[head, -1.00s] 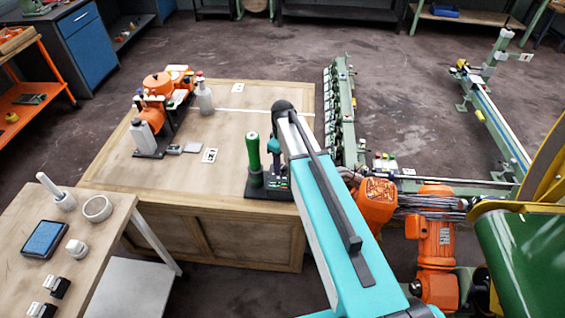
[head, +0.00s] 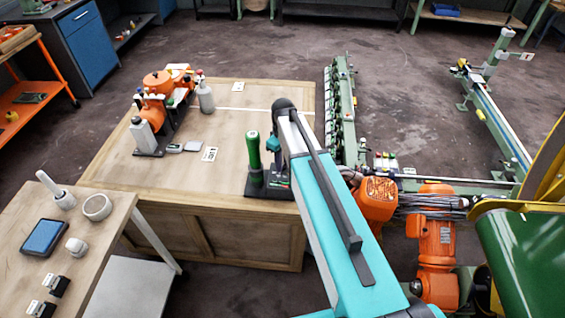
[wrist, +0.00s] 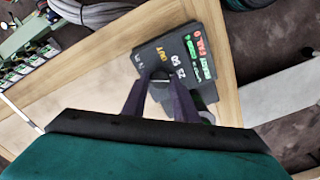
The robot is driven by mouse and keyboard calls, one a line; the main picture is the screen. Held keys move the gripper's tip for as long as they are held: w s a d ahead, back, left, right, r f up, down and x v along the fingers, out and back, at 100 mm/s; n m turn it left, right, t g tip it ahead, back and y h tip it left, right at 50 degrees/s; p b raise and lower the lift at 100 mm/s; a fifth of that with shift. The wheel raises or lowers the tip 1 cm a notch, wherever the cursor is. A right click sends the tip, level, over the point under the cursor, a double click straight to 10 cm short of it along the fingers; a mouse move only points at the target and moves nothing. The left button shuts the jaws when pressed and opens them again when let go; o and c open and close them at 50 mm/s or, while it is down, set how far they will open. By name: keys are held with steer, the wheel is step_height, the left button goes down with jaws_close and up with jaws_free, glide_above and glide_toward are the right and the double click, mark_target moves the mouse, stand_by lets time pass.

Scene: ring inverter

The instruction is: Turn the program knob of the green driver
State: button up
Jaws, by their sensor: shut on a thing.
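The green driver (head: 254,151) stands upright on a black base (head: 256,190) at the right front of the wooden table in the head view. In the wrist view its dark panel (wrist: 180,57) shows yellow, white, green and red lettering. My gripper (wrist: 161,84) reaches down onto this panel. Its two dark fingers are shut on the small round program knob (wrist: 160,77), one on each side. A pale line shows on the knob top. In the head view my arm hides most of the panel and the fingertips.
Orange machines and bottles stand at the table's (head: 180,178) far left. A side bench (head: 100,235) with a tablet (head: 44,238) and small white parts is at the lower left. A green rail (head: 343,105) and orange motors (head: 437,240) are to the right.

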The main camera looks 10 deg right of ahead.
steer(key=m+b, duration=0.1)
steer(key=m, duration=0.2)
steer(key=shift+m, duration=0.3)
steer(key=shift+m+b, duration=0.5)
steer(key=shift+m, duration=1)
steer(key=o, duration=1)
steer(key=shift+r, duration=0.1)
steer(key=shift+r+b, duration=1.55)
steer(key=shift+r, duration=5.3)
